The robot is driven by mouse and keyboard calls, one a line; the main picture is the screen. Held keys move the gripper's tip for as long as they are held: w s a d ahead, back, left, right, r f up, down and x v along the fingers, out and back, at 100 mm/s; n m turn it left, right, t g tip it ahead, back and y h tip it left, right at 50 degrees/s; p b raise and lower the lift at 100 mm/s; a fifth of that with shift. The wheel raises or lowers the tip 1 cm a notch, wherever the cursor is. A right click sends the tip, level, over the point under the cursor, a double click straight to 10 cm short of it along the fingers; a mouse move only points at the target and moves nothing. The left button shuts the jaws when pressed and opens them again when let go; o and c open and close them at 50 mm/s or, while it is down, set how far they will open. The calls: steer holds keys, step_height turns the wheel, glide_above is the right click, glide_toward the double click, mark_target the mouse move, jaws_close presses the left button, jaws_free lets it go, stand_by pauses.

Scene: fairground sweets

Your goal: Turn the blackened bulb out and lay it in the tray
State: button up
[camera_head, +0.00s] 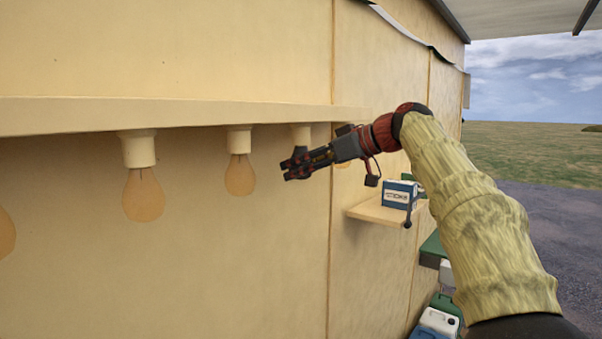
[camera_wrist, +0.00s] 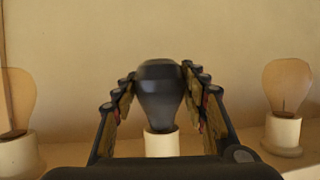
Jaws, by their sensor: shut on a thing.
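The blackened bulb (camera_wrist: 160,92) is dark grey-black and sits between my gripper's fingers (camera_wrist: 160,78) in the wrist view. My gripper is shut on it, with fingers on both sides of the glass. The bulb's neck meets a white socket (camera_wrist: 161,143), in line with it; I cannot tell how far the thread is engaged. In the head view my gripper (camera_head: 296,167) is just below the third socket (camera_head: 300,135) under the ledge, and mostly hides the bulb. I cannot make out a tray for certain.
Clear amber bulbs hang from the ledge (camera_head: 180,115) on the left (camera_head: 143,195) and nearer my gripper (camera_head: 240,175). Another (camera_wrist: 287,88) is at the wrist view's right. A wooden shelf (camera_head: 372,212) with a blue-white box (camera_head: 398,195) is below my arm.

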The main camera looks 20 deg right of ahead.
steer(key=shift+f+m+t+h+b, duration=0.1)
steer(key=shift+m+t+h+b, duration=0.6)
steer(key=shift+m+h+b, duration=0.15)
steer(key=shift+s+a+m+t+h+b, duration=0.15)
steer(key=shift+m+t+h+b, duration=0.35)
steer(key=shift+m+h, duration=0.45)
steer(key=shift+m+t+h+p, duration=0.6)
steer(key=shift+m+h+p, duration=0.05)
steer(key=shift+m+h, duration=1)
steer(key=shift+h, duration=0.25)
steer(key=shift+f, duration=0.1)
steer(key=shift+f+b, duration=0.35)
steer(key=shift+b, duration=0.2)
steer(key=shift+f+b, duration=1.45)
steer(key=shift+f, duration=0.25)
